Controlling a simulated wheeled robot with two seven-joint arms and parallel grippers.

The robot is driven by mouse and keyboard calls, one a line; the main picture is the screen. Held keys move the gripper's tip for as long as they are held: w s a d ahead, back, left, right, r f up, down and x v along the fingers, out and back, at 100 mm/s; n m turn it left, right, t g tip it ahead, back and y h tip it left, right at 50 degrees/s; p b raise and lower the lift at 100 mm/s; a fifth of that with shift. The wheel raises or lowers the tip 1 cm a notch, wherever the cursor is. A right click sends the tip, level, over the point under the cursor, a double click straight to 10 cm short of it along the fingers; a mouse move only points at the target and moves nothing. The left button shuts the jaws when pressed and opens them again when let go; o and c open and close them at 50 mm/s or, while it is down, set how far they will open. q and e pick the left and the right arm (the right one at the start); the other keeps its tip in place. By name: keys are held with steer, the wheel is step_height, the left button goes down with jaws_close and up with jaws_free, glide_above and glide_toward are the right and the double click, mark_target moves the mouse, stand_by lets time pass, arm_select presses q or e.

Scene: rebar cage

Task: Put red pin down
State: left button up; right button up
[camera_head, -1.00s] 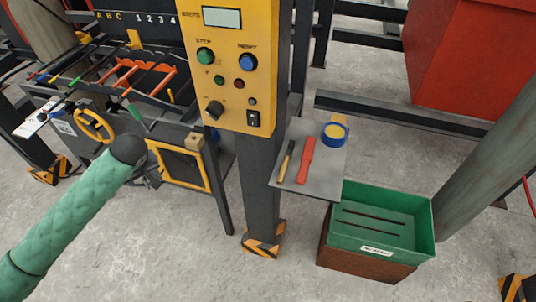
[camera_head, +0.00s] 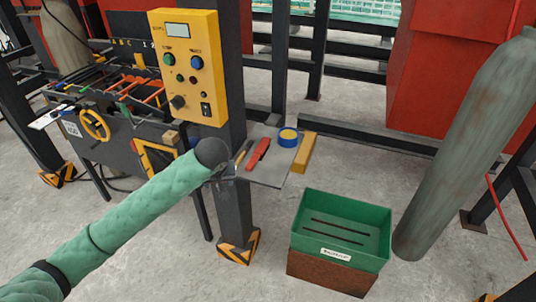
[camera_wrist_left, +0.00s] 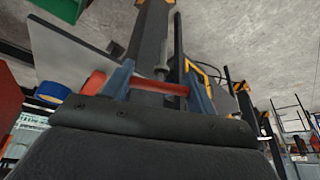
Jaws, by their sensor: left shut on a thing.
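My left gripper shows in the left wrist view (camera_wrist_left: 158,88), its two fingers shut on a red pin (camera_wrist_left: 155,87) that lies crosswise between them. The pin's wider end sticks out past the left finger. In the head view my green-sleeved left arm reaches up to the left edge of a small grey shelf (camera_head: 270,175) beside the post. The end of the arm hides most of the gripper there, and the held pin cannot be made out. Other red pins (camera_head: 152,88) lie in the rack at the back left. My right gripper is not in view.
The shelf carries a red tool (camera_head: 258,154), a thin yellowish tool, a blue tape roll (camera_head: 288,137) and a yellow bar (camera_head: 304,153). A yellow control box (camera_head: 190,70) hangs above. A green bin (camera_head: 345,225) and a gas cylinder (camera_head: 455,150) stand to the right.

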arm_select(q)
steer(key=w+d+r+m+h+b, duration=0.1)
steer(key=w+d+r+m, duration=0.3)
steer(key=d, duration=0.6)
steer(key=d+r+m+h, duration=0.2)
steer(key=d+r, duration=0.3)
steer(key=d, duration=0.5)
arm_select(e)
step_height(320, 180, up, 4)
arm_select(q)
steer(key=p, duration=0.6)
glide_above(275, 170)
steer(key=shift+w+f, duration=0.1)
steer(key=shift+f, duration=5.35)
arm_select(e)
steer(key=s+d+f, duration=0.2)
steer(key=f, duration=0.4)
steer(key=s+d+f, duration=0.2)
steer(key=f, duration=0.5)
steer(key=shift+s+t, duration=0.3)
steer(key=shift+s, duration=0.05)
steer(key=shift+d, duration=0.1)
arm_select(q)
steer(key=o, duration=0.9)
steer(key=shift+f, duration=0.1)
steer(key=shift+o, duration=0.6)
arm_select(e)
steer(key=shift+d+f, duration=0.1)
